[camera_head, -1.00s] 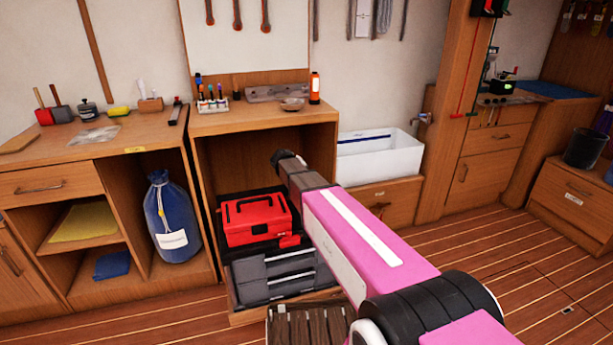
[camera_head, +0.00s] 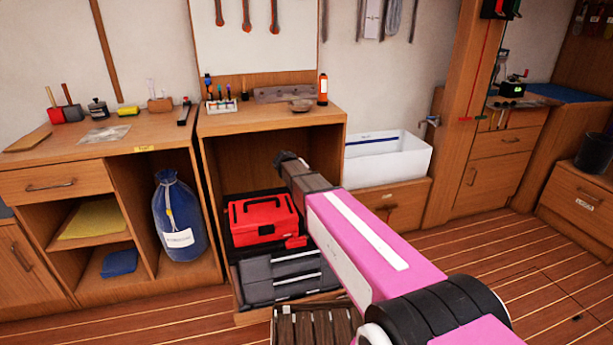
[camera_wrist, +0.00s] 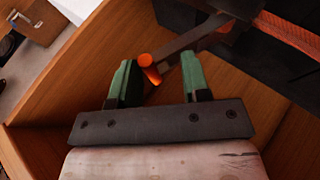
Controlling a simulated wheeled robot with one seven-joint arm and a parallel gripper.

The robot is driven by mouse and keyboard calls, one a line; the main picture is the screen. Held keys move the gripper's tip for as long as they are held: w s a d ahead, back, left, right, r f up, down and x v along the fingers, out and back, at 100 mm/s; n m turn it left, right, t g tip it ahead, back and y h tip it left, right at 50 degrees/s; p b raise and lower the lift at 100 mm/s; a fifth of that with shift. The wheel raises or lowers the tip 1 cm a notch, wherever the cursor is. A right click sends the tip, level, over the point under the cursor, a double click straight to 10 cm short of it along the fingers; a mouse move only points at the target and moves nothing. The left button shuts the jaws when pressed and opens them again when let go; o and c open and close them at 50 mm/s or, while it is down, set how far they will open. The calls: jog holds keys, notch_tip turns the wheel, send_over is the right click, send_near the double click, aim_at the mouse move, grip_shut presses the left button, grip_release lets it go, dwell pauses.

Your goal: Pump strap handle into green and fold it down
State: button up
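In the wrist view, my gripper (camera_wrist: 158,62) has two green fingers, apart. A handle with a bright orange end (camera_wrist: 150,67) lies at the gap between them, closer to the left finger; I cannot tell whether it touches. A dark grey bar (camera_wrist: 198,38) runs from near it to the upper right. Red-orange webbing (camera_wrist: 288,34) shows at the upper right and may be the strap. A green zone is not discernible.
The cabinet's wooden side wall (camera_wrist: 85,75) is close on the left in the wrist view. In the head view, a red toolbox (camera_head: 262,220) and grey cases (camera_head: 285,275) sit low in the cabinet. A white bin (camera_head: 390,160) stands to the right. The floor at right is clear.

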jog(key=shift+r, duration=0.2)
jog(key=v, duration=1)
jog(key=shift+s+a+r, duration=0.2)
jog(key=shift+s, duration=0.05)
